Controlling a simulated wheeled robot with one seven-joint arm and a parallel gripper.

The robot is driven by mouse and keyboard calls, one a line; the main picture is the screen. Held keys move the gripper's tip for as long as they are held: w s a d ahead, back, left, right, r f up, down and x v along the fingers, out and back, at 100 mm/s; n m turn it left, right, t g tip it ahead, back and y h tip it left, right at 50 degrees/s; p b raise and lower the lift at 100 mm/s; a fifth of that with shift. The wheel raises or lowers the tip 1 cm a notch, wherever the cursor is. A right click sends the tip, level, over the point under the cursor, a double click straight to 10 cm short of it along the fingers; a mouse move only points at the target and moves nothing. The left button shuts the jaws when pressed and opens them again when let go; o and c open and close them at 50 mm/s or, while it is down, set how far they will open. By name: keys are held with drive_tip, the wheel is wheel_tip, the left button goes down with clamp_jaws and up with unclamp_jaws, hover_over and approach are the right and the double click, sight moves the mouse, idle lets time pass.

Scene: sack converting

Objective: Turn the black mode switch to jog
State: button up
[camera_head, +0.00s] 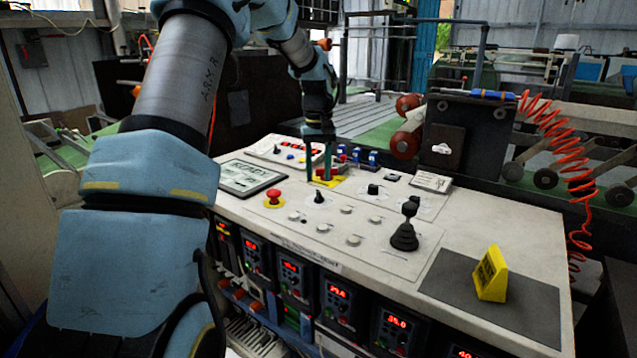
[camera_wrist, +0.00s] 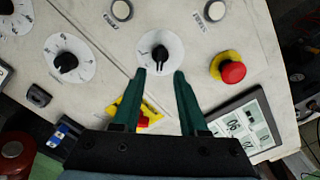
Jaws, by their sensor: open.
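The black mode switch (camera_wrist: 160,55) sits on a round white dial plate in the wrist view. It also shows on the console in the head view (camera_head: 318,197). The dial's lettering is too small to read, so I cannot tell which position it is set to. My gripper (camera_wrist: 160,73) is open, its two green fingers pointing toward the switch. The fingertips appear just short of the knob in the picture, one to each side, with nothing between them. In the head view my gripper (camera_head: 319,178) is behind the switch and above the console; no contact shows.
A red emergency button (camera_wrist: 232,72) with a yellow base is close right of the switch, and a screen (camera_wrist: 240,126) lies below it. Another black knob (camera_wrist: 66,62) is at left. A tall joystick (camera_head: 406,235) and a yellow block (camera_head: 491,275) stand farther right on the console.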

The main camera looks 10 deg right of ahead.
sight(318, 191)
drive_tip(key=shift+f+p, duration=0.45)
drive_tip(key=shift+f, duration=1.8)
clamp_jaws()
